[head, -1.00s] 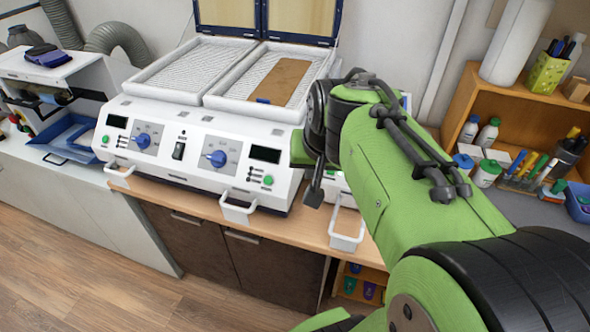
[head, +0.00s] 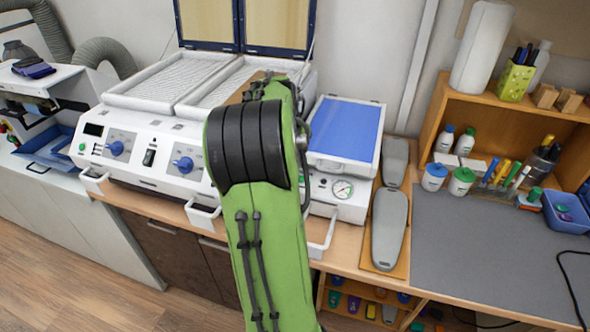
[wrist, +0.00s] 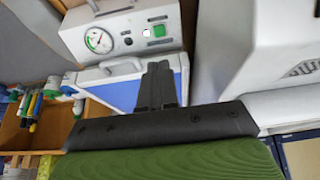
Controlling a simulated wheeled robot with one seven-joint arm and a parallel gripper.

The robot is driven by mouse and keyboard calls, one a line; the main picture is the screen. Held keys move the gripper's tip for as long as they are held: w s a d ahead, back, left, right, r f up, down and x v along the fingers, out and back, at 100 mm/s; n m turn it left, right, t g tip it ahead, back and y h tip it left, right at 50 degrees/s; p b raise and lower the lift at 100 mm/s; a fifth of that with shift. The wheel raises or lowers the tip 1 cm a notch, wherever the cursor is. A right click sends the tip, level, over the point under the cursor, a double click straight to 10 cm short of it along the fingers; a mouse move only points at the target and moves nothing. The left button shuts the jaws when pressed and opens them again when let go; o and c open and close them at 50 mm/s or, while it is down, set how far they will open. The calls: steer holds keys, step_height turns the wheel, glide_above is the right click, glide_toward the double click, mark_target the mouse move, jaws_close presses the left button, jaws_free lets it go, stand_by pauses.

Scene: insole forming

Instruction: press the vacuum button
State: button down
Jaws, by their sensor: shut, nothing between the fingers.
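The vacuum press is a white unit with a blue top (head: 346,130) and a front panel with a round gauge (head: 342,189). It stands right of my arm in the head view. The wrist view shows its panel turned over, with the gauge (wrist: 98,40), a black knob (wrist: 127,41) and a green button (wrist: 159,30) beside a small round light (wrist: 146,32). I cannot read which is labelled vacuum. My gripper (wrist: 161,84) is shut and empty, with its fingers apart from the green button in the picture. My arm hides the gripper in the head view.
A white two-bed heater (head: 160,150) with blue knobs stands left of the press. Grey insole forms (head: 388,228) lie to its right. A grey mat (head: 480,255) is mostly clear. A wooden shelf (head: 520,115) with bottles and pens stands at the back right.

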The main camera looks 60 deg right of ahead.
steer(key=x, duration=1.3)
steer(key=shift+f, duration=0.35)
steer(key=shift+a, duration=0.1)
